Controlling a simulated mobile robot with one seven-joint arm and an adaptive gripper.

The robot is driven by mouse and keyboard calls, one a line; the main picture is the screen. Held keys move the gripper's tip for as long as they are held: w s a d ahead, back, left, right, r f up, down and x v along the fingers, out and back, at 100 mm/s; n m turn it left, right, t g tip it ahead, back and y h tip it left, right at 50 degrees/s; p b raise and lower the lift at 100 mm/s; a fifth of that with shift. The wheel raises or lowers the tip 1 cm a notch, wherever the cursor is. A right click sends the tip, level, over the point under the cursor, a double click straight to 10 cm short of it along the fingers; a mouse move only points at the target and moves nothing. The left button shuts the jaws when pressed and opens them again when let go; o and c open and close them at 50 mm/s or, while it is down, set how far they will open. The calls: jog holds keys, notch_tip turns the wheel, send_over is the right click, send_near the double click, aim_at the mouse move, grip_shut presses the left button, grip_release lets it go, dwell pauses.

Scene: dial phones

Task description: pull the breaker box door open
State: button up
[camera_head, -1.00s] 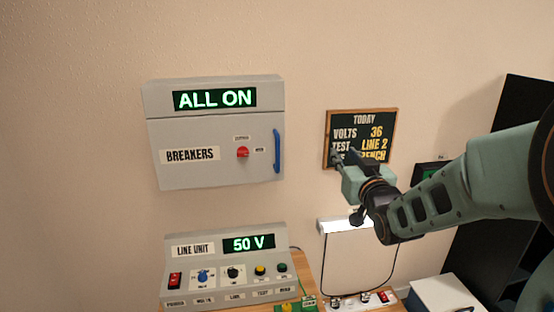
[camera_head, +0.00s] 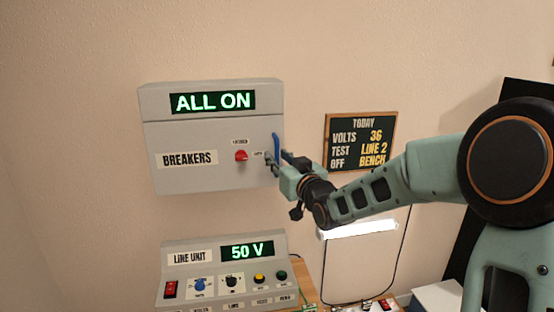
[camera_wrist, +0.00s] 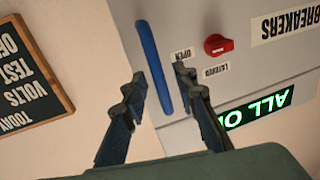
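The grey breaker box (camera_head: 210,125) hangs on the wall with its door shut. Its sign reads ALL ON. A blue vertical handle (camera_head: 276,145) is at the door's right edge; it also shows in the wrist view (camera_wrist: 150,55). A red knob (camera_head: 241,156) sits left of the handle, between labels LATCHED and OPEN; I cannot tell its exact setting. My gripper (camera_head: 276,158) is at the handle. In the wrist view its fingers (camera_wrist: 158,84) are open, one on each side of the handle, with gaps visible; contact is not clear.
A line unit (camera_head: 224,265) showing 50 V, with several knobs, stands below the box. A chalkboard (camera_head: 360,140) hangs to the right, behind my arm. A lit white bar (camera_head: 358,229) is below it. The wall left of the box is bare.

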jog(key=shift+w+a, duration=0.25)
jog(key=shift+w, duration=0.2)
grip_shut()
